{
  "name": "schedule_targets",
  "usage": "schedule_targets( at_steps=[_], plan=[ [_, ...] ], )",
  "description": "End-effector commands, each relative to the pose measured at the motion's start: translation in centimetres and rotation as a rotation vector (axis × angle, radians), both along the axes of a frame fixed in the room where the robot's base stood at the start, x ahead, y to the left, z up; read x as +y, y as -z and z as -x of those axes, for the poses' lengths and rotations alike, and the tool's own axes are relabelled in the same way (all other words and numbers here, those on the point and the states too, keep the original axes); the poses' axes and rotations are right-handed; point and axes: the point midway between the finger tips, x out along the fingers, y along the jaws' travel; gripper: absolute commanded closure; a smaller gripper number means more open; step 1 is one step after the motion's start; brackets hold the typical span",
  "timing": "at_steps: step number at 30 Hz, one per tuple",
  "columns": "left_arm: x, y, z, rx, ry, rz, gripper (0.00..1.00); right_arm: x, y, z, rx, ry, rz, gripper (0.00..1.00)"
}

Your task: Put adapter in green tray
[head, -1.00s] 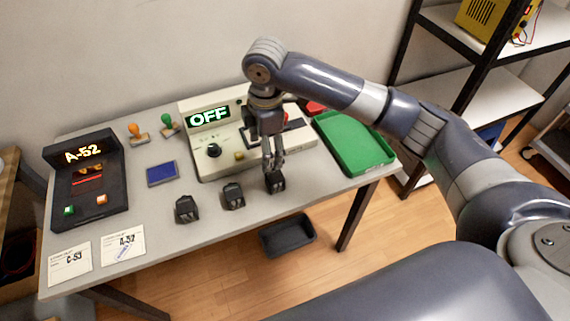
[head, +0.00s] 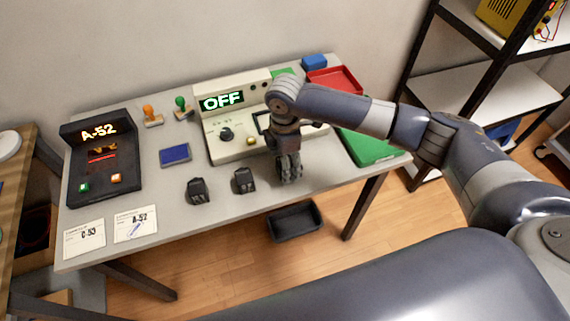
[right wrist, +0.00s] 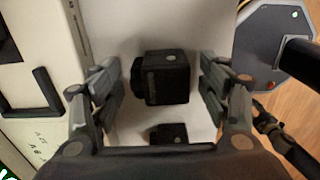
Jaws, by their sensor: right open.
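Black blocky adapters stand along the table's front: one at the left (head: 198,190), one in the middle (head: 243,181). My right gripper (head: 290,178) is low over the table, to the right of these and in front of the console. In the right wrist view, its open fingers (right wrist: 161,80) straddle an adapter (right wrist: 170,77) with a gap on both sides. This adapter is hidden by the gripper in the head view. Another adapter (right wrist: 168,133) shows lower in the wrist view. The green tray (head: 372,150) is at the table's right end, partly hidden by my arm. My left gripper is out of view.
The cream console (head: 222,147) reading OFF stands behind the adapters. A red tray (head: 338,79) and a blue item (head: 314,62) are at the back right. A black device (head: 100,165), a blue pad (head: 175,155) and two cards are at the left. A black bin (head: 294,222) is below the table.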

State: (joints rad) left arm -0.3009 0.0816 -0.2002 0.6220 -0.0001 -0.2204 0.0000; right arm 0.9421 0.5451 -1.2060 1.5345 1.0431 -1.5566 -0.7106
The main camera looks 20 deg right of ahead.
Motion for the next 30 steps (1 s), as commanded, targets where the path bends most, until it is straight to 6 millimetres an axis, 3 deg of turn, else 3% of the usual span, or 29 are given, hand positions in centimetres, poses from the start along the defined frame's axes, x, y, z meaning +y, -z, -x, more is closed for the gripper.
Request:
schedule_targets(
  at_steps=[6,13,23,30],
  plan=[
    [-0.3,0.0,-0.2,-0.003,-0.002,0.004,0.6,0.0,0.1,0.0,0.0,-0.001,0.0,0.3],
    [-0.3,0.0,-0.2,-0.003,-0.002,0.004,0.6,0.0,0.1,0.0,0.0,-0.001,0.0,0.82],
    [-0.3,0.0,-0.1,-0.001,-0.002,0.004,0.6,0.0,0.0,0.0,-0.001,0.0,-0.001,0.86],
    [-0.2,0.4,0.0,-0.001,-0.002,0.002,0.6,0.1,-1.7,-0.1,-0.003,-0.002,-0.002,0.86]
  ],
)
